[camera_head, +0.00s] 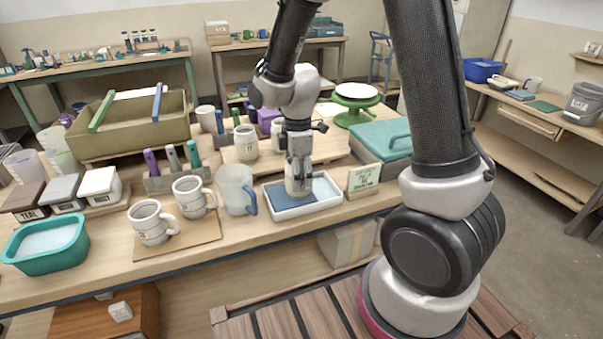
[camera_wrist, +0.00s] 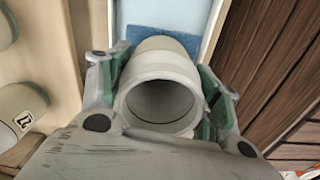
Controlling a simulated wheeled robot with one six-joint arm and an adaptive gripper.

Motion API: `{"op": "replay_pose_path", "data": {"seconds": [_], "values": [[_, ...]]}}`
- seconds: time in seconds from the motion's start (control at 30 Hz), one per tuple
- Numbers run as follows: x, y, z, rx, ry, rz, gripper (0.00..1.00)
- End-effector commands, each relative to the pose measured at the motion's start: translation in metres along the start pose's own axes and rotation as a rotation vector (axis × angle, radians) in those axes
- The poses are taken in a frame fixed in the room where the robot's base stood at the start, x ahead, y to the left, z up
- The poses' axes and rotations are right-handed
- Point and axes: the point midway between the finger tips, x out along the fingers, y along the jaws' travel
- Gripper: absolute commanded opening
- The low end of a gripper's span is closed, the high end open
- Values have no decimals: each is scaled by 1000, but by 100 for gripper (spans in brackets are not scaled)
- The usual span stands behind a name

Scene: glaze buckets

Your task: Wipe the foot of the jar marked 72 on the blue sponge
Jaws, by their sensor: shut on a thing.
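My gripper (camera_head: 299,160) is shut on a cream jar (camera_head: 297,184) over the white tray (camera_head: 335,203) in the head view. In the wrist view the jar (camera_wrist: 165,95) stands between the two green-padded fingers, its open mouth towards the camera. The blue sponge (camera_head: 290,208) lies in the tray under the jar, and a strip of it (camera_wrist: 165,34) shows past the jar in the wrist view. The jar's foot is at or just above the sponge; I cannot tell if they touch. No number shows on the held jar.
Another cream jar (camera_head: 246,142) stands behind the tray. A clear pitcher (camera_head: 236,190) and two mugs (camera_head: 152,222) (camera_head: 193,196) stand to the left. A small sign (camera_head: 364,179) stands close to the tray's right. A teal case (camera_head: 380,144) lies behind the sign.

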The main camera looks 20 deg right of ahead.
Motion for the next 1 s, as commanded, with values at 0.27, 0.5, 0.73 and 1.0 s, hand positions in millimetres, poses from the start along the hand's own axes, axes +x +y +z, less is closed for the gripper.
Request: {"op": "replay_pose_path", "data": {"seconds": [0.27, 0.5, 0.73, 1.0], "values": [[0, -3, -25, -2, 1, 2, 29], [1, -6, -46, -1, 1, 1, 29], [1, -7, -56, 0, 1, 1, 29], [0, -7, -56, 1, 1, 1, 29]]}}
